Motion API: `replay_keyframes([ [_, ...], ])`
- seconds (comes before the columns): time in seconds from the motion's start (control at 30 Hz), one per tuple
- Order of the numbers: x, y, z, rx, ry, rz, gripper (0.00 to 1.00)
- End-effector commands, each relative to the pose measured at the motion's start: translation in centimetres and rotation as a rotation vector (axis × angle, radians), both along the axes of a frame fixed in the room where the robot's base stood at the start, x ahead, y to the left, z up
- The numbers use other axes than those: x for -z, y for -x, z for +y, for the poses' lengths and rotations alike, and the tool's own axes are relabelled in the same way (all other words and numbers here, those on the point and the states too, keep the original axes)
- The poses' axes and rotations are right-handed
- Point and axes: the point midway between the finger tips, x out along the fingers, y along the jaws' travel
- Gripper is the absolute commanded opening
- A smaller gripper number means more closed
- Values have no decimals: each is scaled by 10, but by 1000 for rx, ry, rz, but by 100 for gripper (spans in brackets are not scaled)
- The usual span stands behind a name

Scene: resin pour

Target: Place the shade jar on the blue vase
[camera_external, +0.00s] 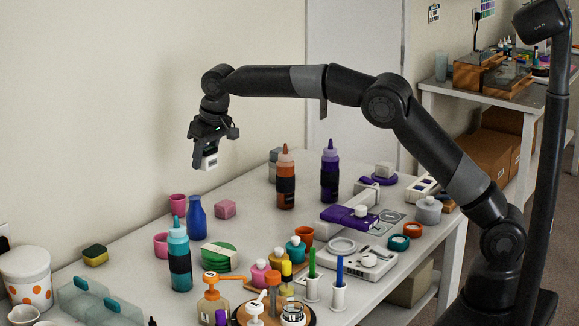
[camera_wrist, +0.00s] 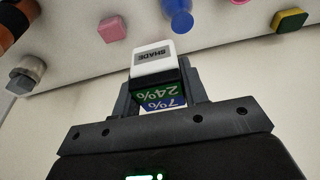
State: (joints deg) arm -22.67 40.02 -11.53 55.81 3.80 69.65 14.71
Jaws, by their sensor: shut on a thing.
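The shade jar (camera_external: 209,162) is held in my gripper (camera_external: 206,150), high above the table. In the wrist view the jar (camera_wrist: 153,60) shows a white face reading "SHADE" and green and blue percent labels between the fingers (camera_wrist: 157,88). My gripper is shut on it. The blue vase (camera_external: 196,217) stands upright on the table, well below the jar and slightly left of it in the external view. In the wrist view the vase (camera_wrist: 181,20) is beyond the jar at the top, slightly right. Jar and vase are apart.
Near the vase stand a pink cube (camera_external: 225,209), a teal bottle (camera_external: 180,262), pink cups (camera_external: 177,204) and a green round stack (camera_external: 218,257). Orange (camera_external: 286,180) and purple (camera_external: 330,172) bottles rise to the right. A sponge (camera_external: 95,255) lies left. The air around the jar is clear.

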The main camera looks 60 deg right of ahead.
Motion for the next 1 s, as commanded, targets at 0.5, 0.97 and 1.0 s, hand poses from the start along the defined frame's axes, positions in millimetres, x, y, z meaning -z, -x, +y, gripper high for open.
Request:
replay_keyframes([
  [0.5,45,-9,41,0,1,3,15],
  [0.97,66,-10,40,0,0,0,15],
  [1.0,68,-10,40,0,0,0,15],
])
